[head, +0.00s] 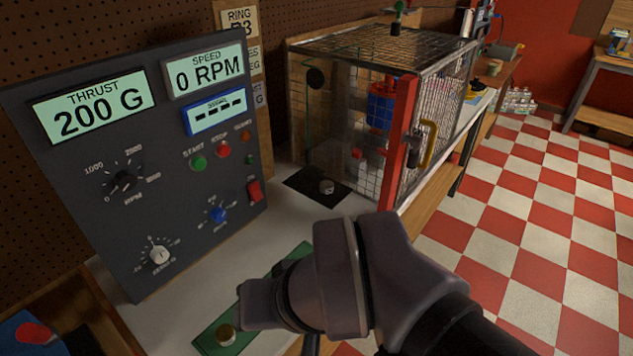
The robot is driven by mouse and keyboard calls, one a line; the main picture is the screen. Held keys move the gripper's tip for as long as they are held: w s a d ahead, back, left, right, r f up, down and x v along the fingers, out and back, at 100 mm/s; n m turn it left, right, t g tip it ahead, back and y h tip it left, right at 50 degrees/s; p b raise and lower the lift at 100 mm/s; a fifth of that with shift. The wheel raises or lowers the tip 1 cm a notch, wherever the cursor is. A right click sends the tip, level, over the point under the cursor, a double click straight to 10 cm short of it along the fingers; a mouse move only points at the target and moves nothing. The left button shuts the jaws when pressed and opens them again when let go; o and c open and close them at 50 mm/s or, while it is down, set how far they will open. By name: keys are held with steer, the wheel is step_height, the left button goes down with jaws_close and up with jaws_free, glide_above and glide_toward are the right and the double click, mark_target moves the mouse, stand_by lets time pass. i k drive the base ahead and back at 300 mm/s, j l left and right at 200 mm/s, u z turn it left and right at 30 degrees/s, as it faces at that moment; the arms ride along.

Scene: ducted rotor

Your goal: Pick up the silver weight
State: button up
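A small silver weight (327,186) stands on a black square pad (303,183) on the bench, just in front of the mesh cage. My arm crosses the lower middle of the head view, nearer to the camera than the weight and lower in the picture. My gripper's fingers do not show; the arm links or the frame's lower edge hide them. Nothing touches the silver weight that I can see.
A green mat (208,343) with a brass weight (227,334) lies partly under my arm. The control panel (150,190) stands at left, reading 200 G and 0 RPM. The mesh cage (345,120) with its red post (400,140) stands behind the pad. Checkered floor is clear at right.

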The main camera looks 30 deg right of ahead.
mark_target(326, 187)
steer(key=i+l+u, duration=0.2)
steer(key=l+u, duration=0.2)
steer(key=l, duration=0.35)
steer(key=i+l+u, duration=0.1)
steer(key=l+u, duration=0.25)
steer(key=l, duration=0.45)
steer(key=l+u, duration=0.4)
steer(key=l, duration=0.4)
